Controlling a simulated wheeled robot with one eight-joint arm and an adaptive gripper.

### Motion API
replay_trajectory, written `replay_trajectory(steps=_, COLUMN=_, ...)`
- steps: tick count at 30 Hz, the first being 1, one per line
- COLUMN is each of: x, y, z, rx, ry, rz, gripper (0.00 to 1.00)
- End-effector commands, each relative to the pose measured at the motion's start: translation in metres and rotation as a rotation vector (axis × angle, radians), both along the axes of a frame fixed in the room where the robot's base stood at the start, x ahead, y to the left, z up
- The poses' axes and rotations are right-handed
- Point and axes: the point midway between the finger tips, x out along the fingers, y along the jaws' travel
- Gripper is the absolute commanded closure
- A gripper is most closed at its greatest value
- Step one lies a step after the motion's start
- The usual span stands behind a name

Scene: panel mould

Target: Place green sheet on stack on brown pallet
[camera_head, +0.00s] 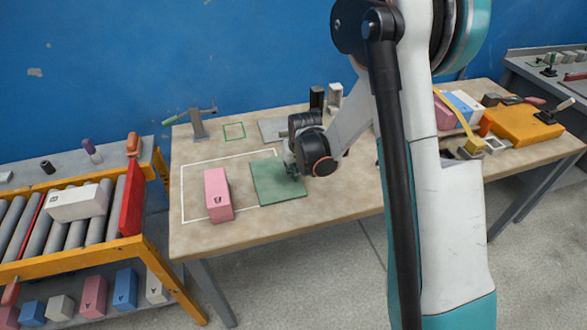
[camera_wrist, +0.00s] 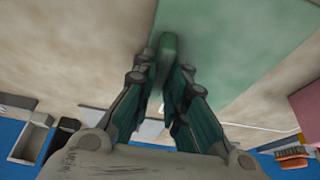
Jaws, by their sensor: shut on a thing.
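The green sheet (camera_head: 270,185) is a flat square at the middle of the worktable, across the right side of a white outline. It also shows at the upper right of the wrist view (camera_wrist: 235,45). My gripper (camera_head: 291,168) is at the sheet's right edge. In the wrist view its fingers (camera_wrist: 170,72) are closed around a darker green upright piece (camera_wrist: 168,45) at the sheet's edge. I cannot tell whether the sheet rests on the table or is slightly lifted. I cannot make out a brown pallet or a stack; my arm hides part of the table.
A pink box (camera_head: 217,195) stands close left of the sheet on the worktable (camera_head: 245,232). A grey plate (camera_head: 272,130), a small green outline (camera_head: 234,131) and a clamp-like tool (camera_head: 198,125) are behind. An orange case (camera_head: 520,122) is at right. A roller rack (camera_head: 75,225) stands left.

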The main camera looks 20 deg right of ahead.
Motion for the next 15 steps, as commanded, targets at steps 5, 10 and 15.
replay_trajectory(steps=5, x=-0.0002, y=0.0000, z=0.0013, rx=0.000, ry=0.000, rz=0.000, gripper=1.00)
replay_trajectory(steps=10, x=-0.0002, y=0.0000, z=-0.0010, rx=0.000, ry=0.000, rz=0.000, gripper=0.76)
replay_trajectory(steps=15, x=-0.0002, y=0.0000, z=-0.0006, rx=0.000, ry=0.000, rz=0.000, gripper=0.67)
